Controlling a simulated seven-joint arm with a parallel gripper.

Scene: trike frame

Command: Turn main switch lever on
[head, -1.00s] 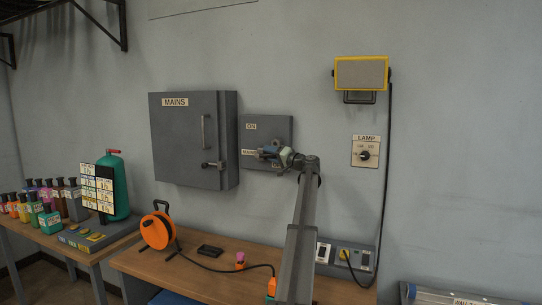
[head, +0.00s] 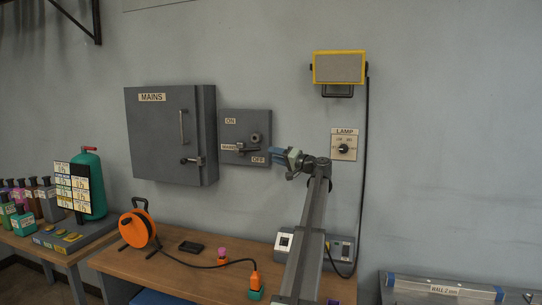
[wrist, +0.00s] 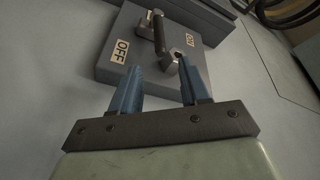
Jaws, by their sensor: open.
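The grey main switch box (head: 246,126) is on the wall, with an ON label (head: 230,121) at upper left and an OFF label (head: 258,160) at lower right. Its lever (head: 240,148) shows small in the head view, below the ON label and left of OFF; its exact setting is hard to tell. In the wrist view the lever's dark handle (wrist: 158,34) stands out from the box, beyond the fingertips. My gripper (head: 272,154) is open and empty, just right of the box's lower right corner. Its blue fingers (wrist: 159,65) are apart, touching nothing visible.
The grey MAINS cabinet (head: 157,145) is close to the left of the switch box. A LAMP switch (head: 344,147) and a yellow-framed lamp (head: 339,68) are to the right. An orange cable reel (head: 138,229) stands on the wooden bench (head: 175,267) below.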

